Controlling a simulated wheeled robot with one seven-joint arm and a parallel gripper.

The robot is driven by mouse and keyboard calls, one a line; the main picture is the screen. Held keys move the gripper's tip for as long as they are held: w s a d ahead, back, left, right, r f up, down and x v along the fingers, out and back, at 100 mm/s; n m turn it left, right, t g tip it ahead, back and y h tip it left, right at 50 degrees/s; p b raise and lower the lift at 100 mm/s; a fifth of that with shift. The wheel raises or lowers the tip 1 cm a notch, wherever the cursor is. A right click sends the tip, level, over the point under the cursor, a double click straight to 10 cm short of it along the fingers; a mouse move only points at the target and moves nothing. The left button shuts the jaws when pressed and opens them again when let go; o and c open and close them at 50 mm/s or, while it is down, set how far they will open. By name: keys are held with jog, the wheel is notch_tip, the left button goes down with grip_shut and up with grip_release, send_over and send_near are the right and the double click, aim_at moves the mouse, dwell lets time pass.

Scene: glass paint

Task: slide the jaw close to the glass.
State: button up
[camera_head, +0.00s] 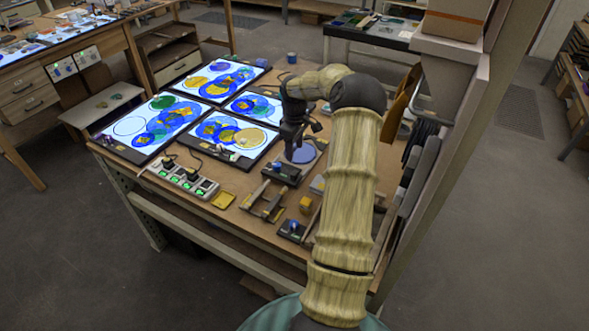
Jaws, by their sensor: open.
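My gripper (291,143) points down over the middle of the wooden workbench, just right of the lit panels. It is open, and I see nothing between its fingers, though they are small and dark here. A round bluish glass piece (304,154) lies just to its right, partly behind my arm. A dark block with a blue part (279,171) sits just in front of the gripper. A metal and wood fixture (264,203) stands nearer me; I cannot tell which part is the jaw. Contact between gripper and any part is unclear.
Lit panels with blue and yellow glass circles (235,134) fill the bench's left side. A power strip (183,180) lies along the front left edge. A yellow block (305,204) and another dark block (292,229) stand near my arm. Upright boards (425,170) line the right edge.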

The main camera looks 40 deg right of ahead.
aim_at(294, 173)
notch_tip(294, 173, down, 11)
jog(key=shift+r+p, duration=0.1)
jog(key=shift+p, duration=1.05)
jog(key=shift+c, duration=0.4)
grip_shut()
